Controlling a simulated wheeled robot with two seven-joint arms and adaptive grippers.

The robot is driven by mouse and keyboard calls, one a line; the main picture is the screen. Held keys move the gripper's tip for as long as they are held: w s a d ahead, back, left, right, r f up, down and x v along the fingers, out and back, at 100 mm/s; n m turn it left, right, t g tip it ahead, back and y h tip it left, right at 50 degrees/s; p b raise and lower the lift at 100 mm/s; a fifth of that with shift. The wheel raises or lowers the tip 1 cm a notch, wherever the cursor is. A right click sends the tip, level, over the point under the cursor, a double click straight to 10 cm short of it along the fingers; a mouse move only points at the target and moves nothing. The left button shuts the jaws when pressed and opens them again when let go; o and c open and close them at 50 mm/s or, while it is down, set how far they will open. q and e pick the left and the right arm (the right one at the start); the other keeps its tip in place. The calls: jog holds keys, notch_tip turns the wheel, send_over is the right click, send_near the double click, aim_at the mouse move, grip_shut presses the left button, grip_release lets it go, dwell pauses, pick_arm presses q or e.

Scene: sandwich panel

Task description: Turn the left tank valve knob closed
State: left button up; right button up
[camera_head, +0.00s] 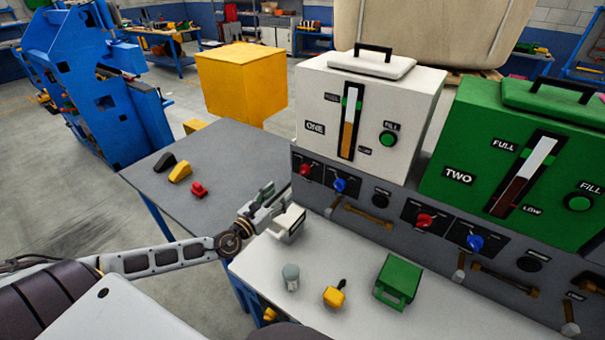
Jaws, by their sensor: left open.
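The left tank (370,105) is white, marked ONE, with a level gauge and a green FILL button. On the grey panel below it are a red knob (305,169), a blue knob (339,185) and a dark round fitting (381,197). I cannot tell from the small labels which is the valve or how each is set. My left gripper (272,201) is open, left of and below the red knob and apart from it. It is beside a white container (290,224) and partly overlaps it; contact is unclear. My right gripper is not in view.
A green tank (475,150) marked TWO stands at the right with its own red (424,220) and blue (475,242) knobs. A grey jar (290,277), a yellow piece (334,296) and a green container (398,281) stand on the white counter (350,265). Wedges lie on the left table (225,160).

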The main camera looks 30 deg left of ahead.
pick_arm(q)
jog(key=shift+w, duration=0.25)
send_near(302, 171)
jog(key=shift+w+d+f+p, duration=0.1)
jog(key=shift+w+d+p, duration=0.15)
jog(key=shift+w, duration=0.9)
jog(key=shift+w+d+f+p, duration=0.1)
jog(key=shift+w+d+p, duration=0.15)
jog(key=shift+w, duration=0.95)
jog(key=shift+w+d+f+p, duration=0.15)
jog(key=shift+w+p, duration=0.2)
jog(key=shift+w, duration=0.8)
jog(key=shift+w+d, duration=0.15)
jog(key=shift+w, duration=1.05)
jog(key=shift+c, duration=0.3)
jog(key=c, duration=1)
